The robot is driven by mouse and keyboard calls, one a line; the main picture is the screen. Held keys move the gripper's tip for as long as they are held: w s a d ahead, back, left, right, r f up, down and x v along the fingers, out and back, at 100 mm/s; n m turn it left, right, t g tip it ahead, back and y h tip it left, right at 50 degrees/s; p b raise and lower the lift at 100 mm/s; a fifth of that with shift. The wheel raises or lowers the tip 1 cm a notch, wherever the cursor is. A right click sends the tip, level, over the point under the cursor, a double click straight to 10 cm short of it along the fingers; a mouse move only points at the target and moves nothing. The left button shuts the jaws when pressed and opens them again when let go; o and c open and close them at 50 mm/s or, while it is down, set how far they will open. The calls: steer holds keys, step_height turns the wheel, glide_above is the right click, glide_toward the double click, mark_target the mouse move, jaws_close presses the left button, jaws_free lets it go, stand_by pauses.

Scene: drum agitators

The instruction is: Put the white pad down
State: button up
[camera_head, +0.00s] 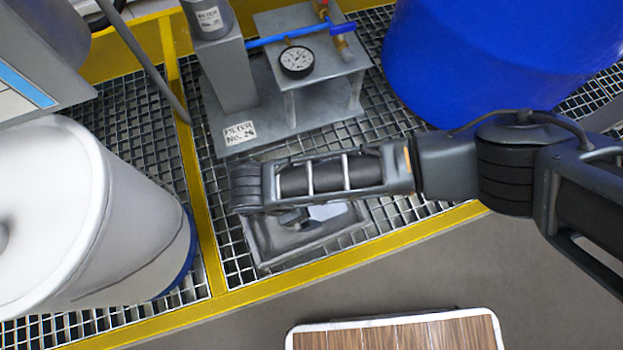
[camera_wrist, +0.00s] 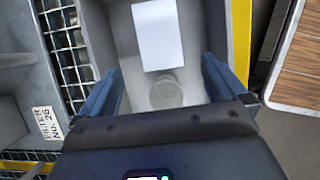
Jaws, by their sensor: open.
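The white pad (camera_wrist: 158,35) lies flat inside a grey tray (camera_wrist: 214,30). In the head view only part of the pad (camera_head: 326,211) shows beside my arm, inside the tray (camera_head: 318,249). My gripper (camera_wrist: 160,68) is open above the tray, with its fingers spread wide. Nothing is held between the fingers. The pad lies beyond the fingertips in the wrist view, apart from both fingers. In the head view my gripper (camera_head: 292,220) is mostly hidden under my arm. A round, clear-looking thing (camera_wrist: 166,92) lies in the tray between the fingers.
The tray rests on a metal grating with a yellow edge (camera_head: 300,278). A filter stand with a gauge (camera_head: 297,61) stands behind it. A white drum (camera_head: 90,215) is at left, a blue drum (camera_head: 490,55) at right. A wooden-topped surface (camera_head: 400,335) is in front.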

steer(key=v, duration=0.3)
steer(key=shift+a+r+p, duration=0.1)
steer(key=shift+r+p, duration=0.2)
steer(key=shift+p, duration=0.1)
